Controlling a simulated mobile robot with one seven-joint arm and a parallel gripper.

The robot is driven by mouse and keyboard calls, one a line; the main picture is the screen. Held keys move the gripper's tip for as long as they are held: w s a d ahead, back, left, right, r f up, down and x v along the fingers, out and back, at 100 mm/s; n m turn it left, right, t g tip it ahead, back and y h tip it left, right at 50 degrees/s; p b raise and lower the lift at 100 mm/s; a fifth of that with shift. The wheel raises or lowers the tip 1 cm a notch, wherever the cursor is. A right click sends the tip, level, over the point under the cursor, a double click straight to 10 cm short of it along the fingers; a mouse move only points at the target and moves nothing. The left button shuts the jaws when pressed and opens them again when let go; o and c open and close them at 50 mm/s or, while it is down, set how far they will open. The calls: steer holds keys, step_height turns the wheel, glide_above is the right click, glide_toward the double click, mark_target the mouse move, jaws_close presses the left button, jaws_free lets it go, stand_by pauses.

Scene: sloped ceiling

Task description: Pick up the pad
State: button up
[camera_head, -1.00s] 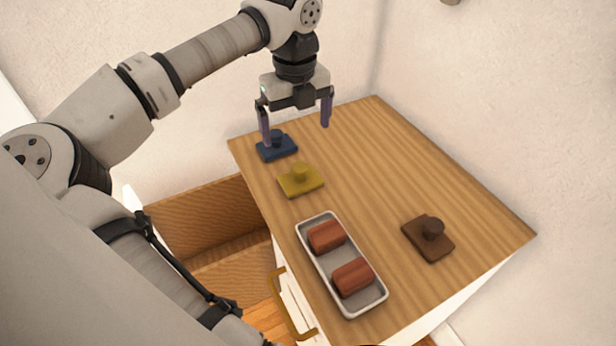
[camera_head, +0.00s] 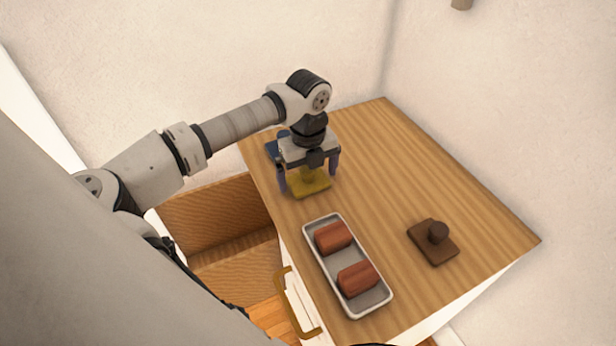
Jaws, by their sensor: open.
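Three small pads with knobs on top lie on the wooden cabinet top. The yellow pad (camera_head: 313,188) is under my gripper (camera_head: 308,179), which points down with its fingers apart. One finger is on the left side of the yellow pad's knob and the other on the right. The gripper partly hides this knob; I cannot tell whether the fingers touch the pad. The blue pad (camera_head: 271,149) is behind the gripper and mostly hidden. The brown pad (camera_head: 433,247) lies clear at the right.
A white-rimmed tray (camera_head: 375,299) with two reddish-brown rolls (camera_head: 333,238) stands in front of the yellow pad. An open drawer (camera_head: 222,215) and a brass handle (camera_head: 294,303) are at the left.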

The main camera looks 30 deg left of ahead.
steer(key=shift+f, duration=0.1)
steer(key=shift+c, duration=0.4)
steer(key=c, duration=0.9)
step_height(320, 180, up, 10)
steer(key=shift+r+b, duration=0.1)
steer(key=shift+b, duration=0.35)
steer(key=o, duration=0.5)
steer(key=shift+c, duration=0.2)
steer(key=c, duration=0.3)
